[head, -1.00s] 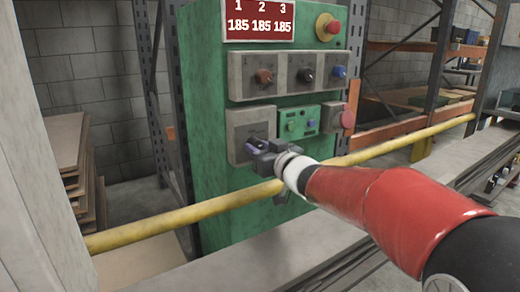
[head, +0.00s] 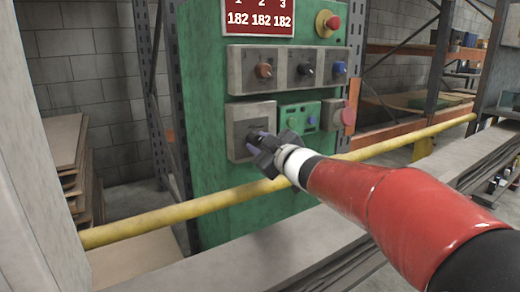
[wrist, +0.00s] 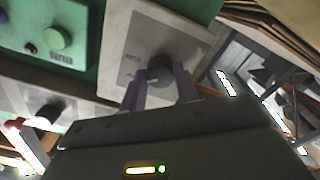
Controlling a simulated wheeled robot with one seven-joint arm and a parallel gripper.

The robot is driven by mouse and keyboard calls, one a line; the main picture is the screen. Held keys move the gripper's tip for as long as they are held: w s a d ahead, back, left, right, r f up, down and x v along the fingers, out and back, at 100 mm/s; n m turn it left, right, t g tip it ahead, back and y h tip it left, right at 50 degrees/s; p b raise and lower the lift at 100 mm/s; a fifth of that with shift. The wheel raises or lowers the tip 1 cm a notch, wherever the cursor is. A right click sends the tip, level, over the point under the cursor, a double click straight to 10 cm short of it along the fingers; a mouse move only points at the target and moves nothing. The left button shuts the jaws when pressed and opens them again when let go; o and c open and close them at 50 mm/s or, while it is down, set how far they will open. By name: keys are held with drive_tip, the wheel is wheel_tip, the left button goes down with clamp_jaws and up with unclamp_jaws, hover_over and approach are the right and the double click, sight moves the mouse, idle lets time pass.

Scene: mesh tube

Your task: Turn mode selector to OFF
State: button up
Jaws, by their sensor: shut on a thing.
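The mode selector is a dark knob (wrist: 160,69) on a grey plate (head: 237,143) at the lower left of the green control panel. In the wrist view, the plate (wrist: 126,62) has small dark lettering too blurred to read. My gripper (head: 257,138) reaches the knob from the front right. In the wrist view, its two purple-grey fingers (wrist: 160,87) are shut on the knob, one on either side. In the head view, the gripper hides most of the knob, so its pointing direction cannot be told.
A row of three knobs (head: 304,69) sits above, under a red display (head: 257,18) reading 182 three times. A red button (head: 333,22) is at upper right. A small green box (head: 300,117) is right of the selector. A yellow rail (head: 200,205) crosses in front.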

drive_tip(key=n+b, duration=0.2)
drive_tip(key=n, duration=0.3)
drive_tip(key=shift+f+n, duration=0.1)
drive_tip(key=shift+n, duration=0.3)
drive_tip(key=n+b, duration=0.2)
drive_tip(key=n, duration=0.3)
drive_tip(key=shift+b, duration=0.3)
drive_tip(key=o, duration=1)
drive_tip(key=shift+r, duration=0.2)
drive_tip(key=v, duration=0.7)
drive_tip(key=shift+s+d, duration=0.25)
drive_tip(key=shift+s, duration=0.1)
